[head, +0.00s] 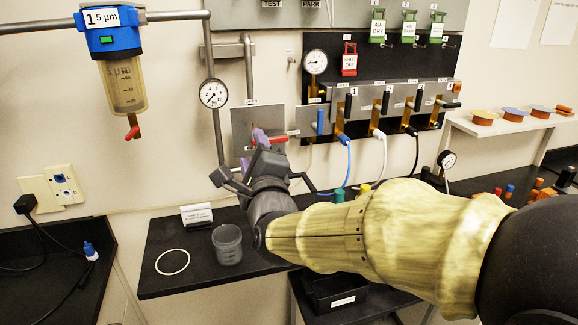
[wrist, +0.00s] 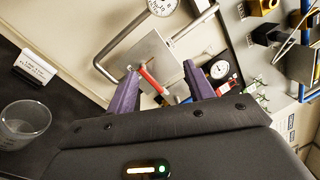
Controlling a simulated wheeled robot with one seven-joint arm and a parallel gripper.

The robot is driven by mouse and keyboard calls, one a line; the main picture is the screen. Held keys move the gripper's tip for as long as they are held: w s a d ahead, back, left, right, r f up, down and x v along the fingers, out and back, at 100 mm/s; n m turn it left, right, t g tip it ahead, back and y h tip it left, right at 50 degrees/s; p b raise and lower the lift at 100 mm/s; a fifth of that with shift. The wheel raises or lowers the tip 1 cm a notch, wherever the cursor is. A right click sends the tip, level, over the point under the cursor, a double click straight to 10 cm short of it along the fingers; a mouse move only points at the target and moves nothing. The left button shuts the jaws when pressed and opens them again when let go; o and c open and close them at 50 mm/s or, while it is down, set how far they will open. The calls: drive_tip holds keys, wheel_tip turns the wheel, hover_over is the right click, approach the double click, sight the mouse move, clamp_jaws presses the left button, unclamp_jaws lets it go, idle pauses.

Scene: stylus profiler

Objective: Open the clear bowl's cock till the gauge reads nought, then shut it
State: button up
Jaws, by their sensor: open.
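The clear bowl (head: 125,85) hangs under a blue head marked 5 µm at the upper left of the head view. Its red cock (head: 132,132) is at the bottom, tilted. A round gauge (head: 213,93) sits on the pipe to its right; its needle is too small to read surely. My gripper (head: 257,146) is well right of and slightly below the bowl, in front of a grey plate with a red lever (head: 278,139). In the wrist view my gripper (wrist: 160,72) has its purple fingers apart, with the red lever (wrist: 150,80) seen between them; contact cannot be told.
A clear cup (head: 228,245), a white ring (head: 173,262) and a small sign (head: 197,215) stand on the dark bench below. A valve manifold (head: 395,97) with hoses and tags is at the right. The wall between bowl and bench is free.

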drive_tip(key=w+d+f+n+g, duration=0.1)
drive_tip(key=w+d+f+n, duration=0.1)
drive_tip(key=d, duration=0.4)
drive_tip(key=shift+d+f+n, duration=0.3)
drive_tip(key=shift+f+n, duration=0.4)
drive_tip(key=shift+f, duration=0.3)
drive_tip(key=shift+w, duration=0.1)
